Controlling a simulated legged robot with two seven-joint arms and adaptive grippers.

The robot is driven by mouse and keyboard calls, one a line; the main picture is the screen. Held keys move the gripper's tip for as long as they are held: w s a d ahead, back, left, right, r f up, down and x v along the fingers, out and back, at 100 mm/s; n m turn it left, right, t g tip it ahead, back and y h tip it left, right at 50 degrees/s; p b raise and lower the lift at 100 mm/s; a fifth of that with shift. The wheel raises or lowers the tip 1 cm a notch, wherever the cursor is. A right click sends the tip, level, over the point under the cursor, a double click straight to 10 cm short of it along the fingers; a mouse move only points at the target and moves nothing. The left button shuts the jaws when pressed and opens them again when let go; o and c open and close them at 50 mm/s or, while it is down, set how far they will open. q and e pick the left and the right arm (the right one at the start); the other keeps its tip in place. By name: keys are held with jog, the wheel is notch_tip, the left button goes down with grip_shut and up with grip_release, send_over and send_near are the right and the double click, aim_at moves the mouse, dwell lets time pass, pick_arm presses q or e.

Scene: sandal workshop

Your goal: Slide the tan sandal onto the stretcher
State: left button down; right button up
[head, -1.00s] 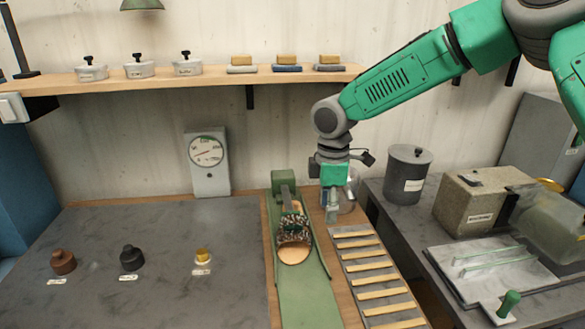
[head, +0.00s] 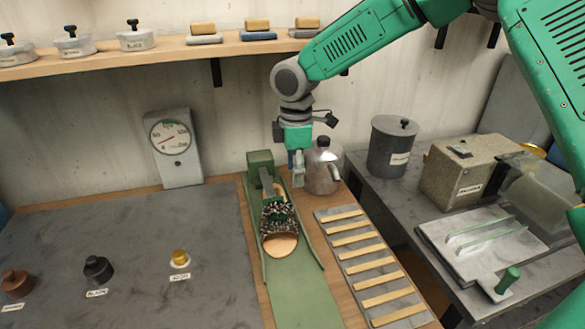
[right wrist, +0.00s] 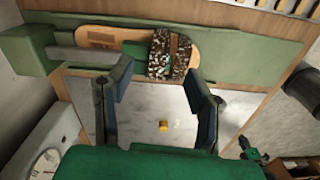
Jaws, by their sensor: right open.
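The tan sandal (head: 281,246), with a dark speckled strap (head: 278,220), lies in the green channel below the stretcher's green block (head: 260,161). The stretcher's grey bar (head: 265,181) points along the sole toward the strap. The right wrist view shows the tan sole (right wrist: 207,46), the strap (right wrist: 166,56) and the grey bar (right wrist: 82,57); I cannot tell whether the bar's green end is under the strap. My right gripper (head: 297,181) is beside the stretcher's right side. Its fingers (right wrist: 158,75) are open and empty, short of the sandal. My left gripper is out of view.
A metal kettle (head: 323,172) stands close to the right of my right gripper. A slatted rack (head: 362,252) lies right of the channel. A gauge (head: 173,146) stands at the back left. The grey mat (head: 140,225) holds small pots near its front and is otherwise clear.

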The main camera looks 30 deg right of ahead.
aim_at(294, 217)
jog(key=f, duration=1.2)
jog(key=shift+a+f+p, duration=0.2)
jog(key=shift+p, duration=0.2)
jog(key=shift+d+f, duration=0.45)
jog(key=shift+f, duration=0.2)
jog(key=shift+a+r, duration=0.1)
jog(key=shift+a, duration=0.1)
jog(key=c, duration=0.9)
jog(key=shift+a, duration=0.1)
grip_shut()
jog(key=o, duration=0.9)
grip_release()
